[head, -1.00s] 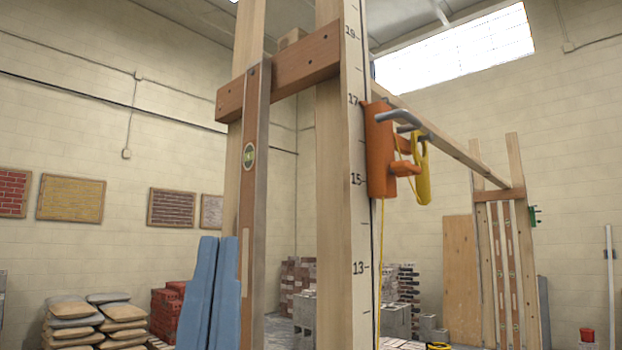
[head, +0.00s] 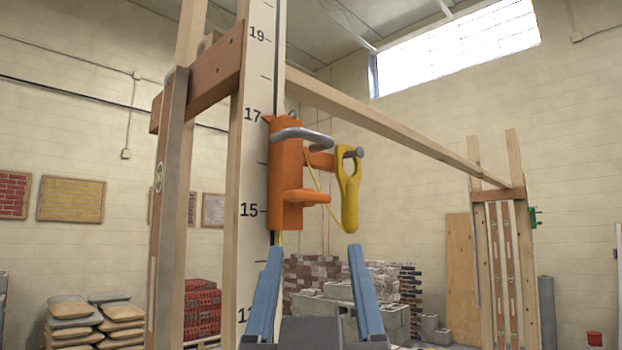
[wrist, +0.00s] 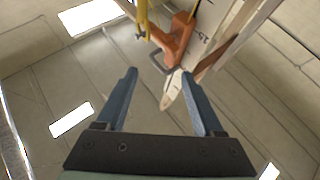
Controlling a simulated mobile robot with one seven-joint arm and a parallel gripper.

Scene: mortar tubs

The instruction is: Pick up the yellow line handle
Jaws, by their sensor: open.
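The yellow line handle (head: 349,200) hangs by its loop from a grey peg on the orange holder (head: 287,175), which is fixed to the numbered wooden post. A thin yellow line runs from the handle across the holder. My gripper (head: 317,250) is open and empty, with blue fingers pointing up, below and in front of the holder and handle. In the wrist view my gripper (wrist: 165,75) is open; the handle (wrist: 142,18) shows partly at the top edge between the fingers, cut off by the frame, beside the orange holder (wrist: 178,38).
A grey bent bar (head: 303,133) sticks out of the holder, left of the handle. The numbered post (head: 252,150) stands close on the left. A long wooden rail (head: 400,125) runs behind to a far frame. The space right of the handle is clear.

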